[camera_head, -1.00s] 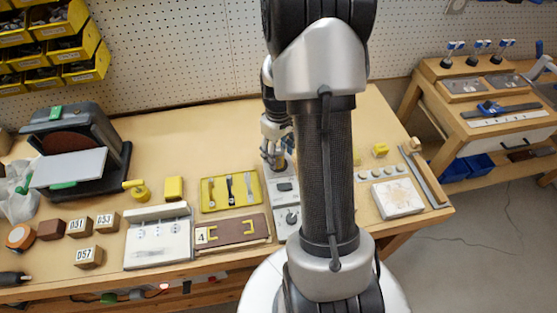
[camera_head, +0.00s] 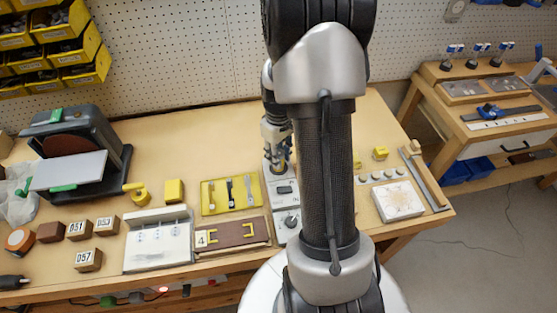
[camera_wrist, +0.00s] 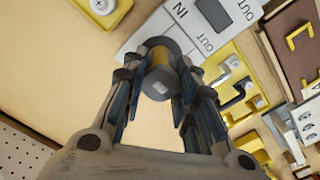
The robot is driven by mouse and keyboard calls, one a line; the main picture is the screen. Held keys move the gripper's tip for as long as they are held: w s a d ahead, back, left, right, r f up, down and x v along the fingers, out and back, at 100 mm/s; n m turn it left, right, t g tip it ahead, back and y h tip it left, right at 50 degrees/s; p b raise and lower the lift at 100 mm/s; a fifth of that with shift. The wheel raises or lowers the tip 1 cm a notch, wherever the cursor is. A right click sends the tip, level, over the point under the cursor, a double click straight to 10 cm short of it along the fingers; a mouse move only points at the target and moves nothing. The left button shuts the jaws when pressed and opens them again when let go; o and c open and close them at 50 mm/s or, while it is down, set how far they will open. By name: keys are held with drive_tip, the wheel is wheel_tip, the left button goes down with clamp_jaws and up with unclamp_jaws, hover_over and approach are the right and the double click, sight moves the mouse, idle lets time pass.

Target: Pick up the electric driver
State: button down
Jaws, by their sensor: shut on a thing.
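The electric driver (camera_wrist: 157,83) shows in the wrist view end-on, as a short grey cylinder with a yellow band. My gripper (camera_wrist: 158,92) is shut on it, its dark fingers on both sides. In the head view my gripper (camera_head: 279,158) is at the back end of a white and grey IN/OUT board (camera_head: 286,189). The wrist view also shows that board (camera_wrist: 190,28), with the driver in front of its IN end. I cannot tell whether the driver still touches the board. Most of the driver is hidden by my fingers in the head view.
A yellow tray with tools (camera_head: 208,209) and a brown board with yellow handles (camera_head: 231,232) lie left of the board. A white panel (camera_head: 158,255), numbered wooden blocks and a sander (camera_head: 75,150) are further left. A white square block (camera_head: 398,201) is at right.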

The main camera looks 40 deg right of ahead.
wheel_tip(320, 180, up, 20)
drive_tip(key=p, duration=0.6)
